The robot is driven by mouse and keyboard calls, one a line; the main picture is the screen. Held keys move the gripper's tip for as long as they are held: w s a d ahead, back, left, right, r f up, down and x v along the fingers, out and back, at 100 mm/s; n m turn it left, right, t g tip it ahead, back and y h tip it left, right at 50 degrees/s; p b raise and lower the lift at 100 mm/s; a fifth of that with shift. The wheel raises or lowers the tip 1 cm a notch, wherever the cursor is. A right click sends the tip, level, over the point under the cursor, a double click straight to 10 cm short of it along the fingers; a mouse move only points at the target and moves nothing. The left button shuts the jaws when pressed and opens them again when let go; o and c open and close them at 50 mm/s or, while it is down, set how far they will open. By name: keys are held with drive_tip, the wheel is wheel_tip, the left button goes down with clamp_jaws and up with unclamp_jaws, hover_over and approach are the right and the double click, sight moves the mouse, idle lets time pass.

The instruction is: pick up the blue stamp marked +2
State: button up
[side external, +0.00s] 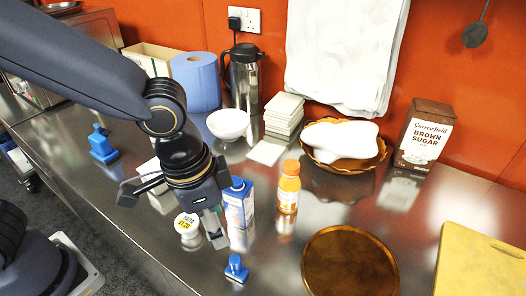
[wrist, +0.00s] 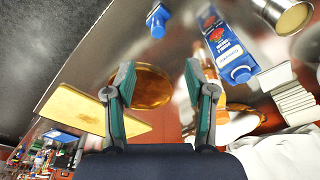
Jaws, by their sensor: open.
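Two blue stamps show in the side view: one near the front edge (side external: 236,268), between my gripper and the brown round tray, and one at the far left (side external: 103,147). A blue stamp also shows at the top of the wrist view (wrist: 157,21). I cannot read a +2 on any of them. My gripper (side external: 172,215) is above the counter, left of the blue-and-white carton, with its fingers apart. In the wrist view my gripper (wrist: 160,68) is open, with no object held between the fingertips.
The blue-and-white carton (side external: 239,205) stands close to my gripper. An orange bottle (side external: 289,187), brown tray (side external: 350,262) and yellow board (side external: 480,265) lie to the right. Bare steel counter surrounds the near stamp.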

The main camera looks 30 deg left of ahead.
hover_over(235, 259)
drive_tip(key=f, duration=0.5)
drive_tip(key=a+f, duration=0.1)
drive_tip(key=f, duration=0.2)
drive_tip(key=shift+s, duration=0.3)
drive_tip(key=shift+w+d+f, duration=0.1)
drive_tip(key=shift+d+f, duration=0.05)
drive_tip(key=shift+f, duration=0.8)
drive_tip(key=shift+w+d+f, duration=0.1)
drive_tip(key=shift+d+f, duration=0.1)
drive_tip(key=shift+f, duration=0.7)
drive_tip(key=shift+w+d+f, duration=0.1)
drive_tip(key=shift+d+f, duration=0.05)
drive_tip(key=shift+f, duration=0.8)
drive_tip(key=shift+c, duration=0.3)
clamp_jaws()
